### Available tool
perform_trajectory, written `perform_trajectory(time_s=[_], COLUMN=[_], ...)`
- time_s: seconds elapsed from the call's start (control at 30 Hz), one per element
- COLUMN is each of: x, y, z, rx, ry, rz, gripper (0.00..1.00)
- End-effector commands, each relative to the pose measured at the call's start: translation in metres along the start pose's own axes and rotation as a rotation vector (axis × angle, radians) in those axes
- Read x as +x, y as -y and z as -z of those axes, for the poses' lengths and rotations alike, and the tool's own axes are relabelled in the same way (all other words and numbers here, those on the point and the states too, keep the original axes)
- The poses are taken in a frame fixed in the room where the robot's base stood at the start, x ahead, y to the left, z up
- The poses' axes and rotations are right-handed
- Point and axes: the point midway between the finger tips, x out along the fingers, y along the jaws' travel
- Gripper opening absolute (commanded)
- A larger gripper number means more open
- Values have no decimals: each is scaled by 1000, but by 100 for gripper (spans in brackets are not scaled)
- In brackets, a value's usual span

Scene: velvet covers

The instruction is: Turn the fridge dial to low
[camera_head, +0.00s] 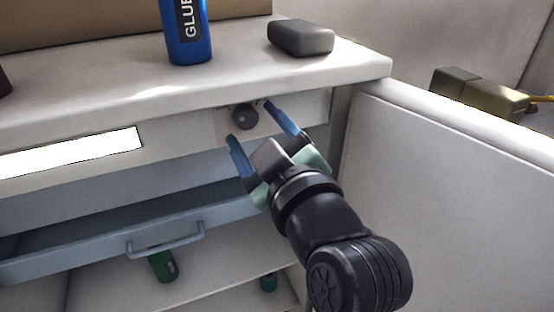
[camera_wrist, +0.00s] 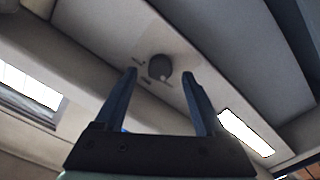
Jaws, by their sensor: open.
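The fridge dial (camera_head: 244,116) is a small dark round knob on a pale panel under the front edge of the fridge top. My gripper (camera_head: 267,122) is open, with its blue fingers spread just in front of the dial and a little below it. In the wrist view the dial (camera_wrist: 160,67) shows beyond and between the two fingertips (camera_wrist: 160,74), with a light mark on its lower edge. Small dark markings lie on the panel left of it, too small to read. The fingers appear apart from the dial.
The fridge door (camera_head: 445,190) stands open at right. Inside are a blue drawer (camera_head: 90,235) with a handle and a green can (camera_head: 163,266) on a shelf. A blue glue bottle (camera_head: 187,35) and a dark grey block (camera_head: 301,38) are on top. A lit strip (camera_head: 70,153) is left of the dial.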

Motion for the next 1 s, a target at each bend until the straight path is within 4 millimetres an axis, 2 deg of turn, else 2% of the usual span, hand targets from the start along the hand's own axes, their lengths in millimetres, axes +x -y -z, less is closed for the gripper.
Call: perform_trajectory(time_s=[0.33,0.4,1.0], x=[-87,-86,-107], y=[1,-2,-1], z=[-3,4,2], rx=[-2,4,0], ry=[3,3,0], rz=[-6,10,3], gripper=[72,72,72])
